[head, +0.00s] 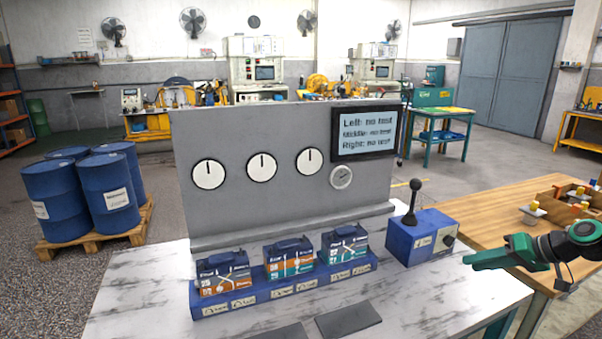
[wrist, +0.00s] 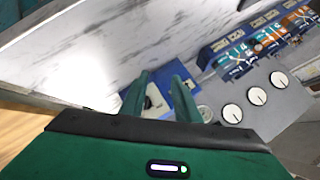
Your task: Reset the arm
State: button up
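My green gripper (head: 472,262) is at the right in the head view, raised above the right side of the benches and pointing left. In the wrist view its two fingers (wrist: 163,74) stand apart with nothing held between them. The blue control box (head: 420,238) with a black lever is left of the gripper in the head view, and the gripper is clear of it. In the wrist view the box (wrist: 155,100) shows partly behind the fingers.
A wooden bench (head: 480,225) is at the right.

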jog(key=s+a+r+m+g+h, duration=0.1)
jog(key=s+a+r+g+h, duration=0.1)
jog(key=s, duration=0.9)
jog(key=s+a+r+m+g+h, duration=0.2)
jog(key=s+a+g, duration=0.1)
jog(key=s, duration=0.9)
jog(key=s+a+r+m+g+h, duration=0.2)
jog(key=s+a, duration=0.1)
jog(key=s, duration=0.8)
jog(key=shift+s+r+g+h, duration=0.2)
jog(key=shift+r+g+h, duration=0.1)
jog(key=shift+r, duration=0.1)
jog(key=shift+a, duration=0.1)
jog(key=shift+w+f, duration=0.25)
jog(key=shift+w, duration=0.4)
